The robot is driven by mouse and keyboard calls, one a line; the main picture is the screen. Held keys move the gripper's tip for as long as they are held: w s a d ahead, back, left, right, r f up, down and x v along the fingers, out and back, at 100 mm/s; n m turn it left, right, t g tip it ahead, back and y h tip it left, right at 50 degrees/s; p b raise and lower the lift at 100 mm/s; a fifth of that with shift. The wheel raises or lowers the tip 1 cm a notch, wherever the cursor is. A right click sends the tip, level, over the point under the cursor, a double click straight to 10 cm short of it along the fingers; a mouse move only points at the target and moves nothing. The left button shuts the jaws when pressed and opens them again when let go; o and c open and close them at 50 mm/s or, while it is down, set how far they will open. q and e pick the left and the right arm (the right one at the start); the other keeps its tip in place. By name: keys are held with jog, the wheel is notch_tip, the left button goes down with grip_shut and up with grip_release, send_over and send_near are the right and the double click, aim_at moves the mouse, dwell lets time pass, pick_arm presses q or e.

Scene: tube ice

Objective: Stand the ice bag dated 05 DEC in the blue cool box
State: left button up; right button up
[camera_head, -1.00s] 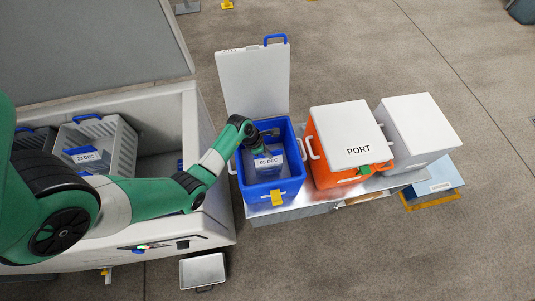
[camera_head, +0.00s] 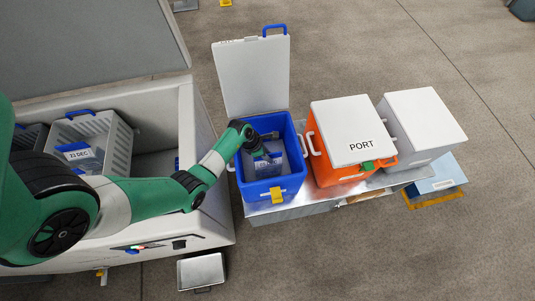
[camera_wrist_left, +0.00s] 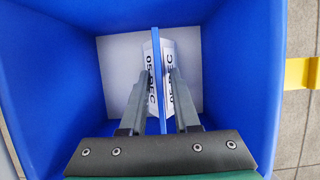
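The ice bag dated 05 DEC (camera_head: 273,160) is upright inside the blue cool box (camera_head: 288,185), whose lid is open. In the left wrist view the bag (camera_wrist_left: 158,50) shows edge-on, with a blue top strip and a 05 DEC label on each side. My left gripper (camera_wrist_left: 159,82) reaches down into the box, with one finger on each side of the bag, closed on it. The pale box floor shows around the bag. The bag's bottom is hidden, so I cannot tell whether it touches the floor. My right gripper is not in view.
An orange cool box marked PORT (camera_head: 325,165) and a grey one (camera_head: 405,148), both lidded, stand to the right on a metal bench (camera_head: 290,212). The open freezer (camera_head: 215,205) at left holds a grey basket (camera_head: 122,150) with another dated bag (camera_head: 78,150).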

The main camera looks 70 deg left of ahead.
pick_arm(q)
jog(key=shift+o, duration=0.2)
jog(key=shift+r, duration=0.15)
jog(key=p+v, duration=0.7)
jog(key=v, duration=0.4)
jog(key=shift+r, duration=0.2)
jog(key=shift+s+r, duration=0.2)
jog(key=shift+r, duration=0.1)
